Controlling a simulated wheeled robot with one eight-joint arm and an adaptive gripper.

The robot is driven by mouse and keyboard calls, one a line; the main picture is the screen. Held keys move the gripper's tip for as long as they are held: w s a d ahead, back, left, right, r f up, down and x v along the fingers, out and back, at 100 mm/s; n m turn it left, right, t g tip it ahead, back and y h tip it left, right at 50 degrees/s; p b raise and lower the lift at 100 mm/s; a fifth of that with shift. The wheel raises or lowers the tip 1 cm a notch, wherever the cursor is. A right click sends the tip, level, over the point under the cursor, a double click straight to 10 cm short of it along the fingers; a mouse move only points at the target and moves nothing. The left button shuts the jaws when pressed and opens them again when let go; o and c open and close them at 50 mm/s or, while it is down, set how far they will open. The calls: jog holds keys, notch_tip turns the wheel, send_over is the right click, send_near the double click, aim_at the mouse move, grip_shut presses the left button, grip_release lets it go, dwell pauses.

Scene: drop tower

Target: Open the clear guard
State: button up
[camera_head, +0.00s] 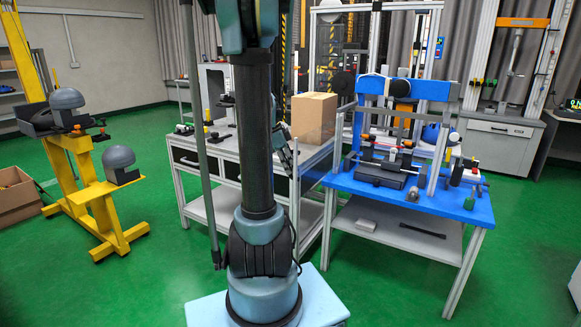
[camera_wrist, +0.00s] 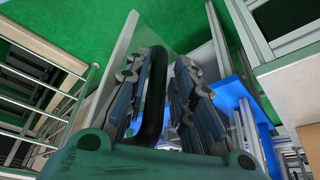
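The clear guard (camera_wrist: 185,32) shows in the wrist view as a see-through panel with a pale edge, just beyond my fingers. Its black curved handle (camera_wrist: 155,92) stands between the two fingers of my gripper (camera_wrist: 163,75). Gaps show beside the handle, so the fingers look open around it and not closed on it. In the head view my gripper (camera_head: 285,148) is partly hidden behind my arm, left of the blue-topped test rig. The guard (camera_head: 314,150) is faint there, between the cardboard box and the rig, and its handle cannot be made out.
A cardboard box (camera_head: 314,113) stands on the grey bench behind my gripper. The blue table (camera_head: 420,200) with the test rig is on the right. A yellow stand (camera_head: 92,190) with grey headforms is at the left. Green floor (camera_head: 160,265) is clear at left front.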

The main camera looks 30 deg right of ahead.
jog(key=v, duration=1.2)
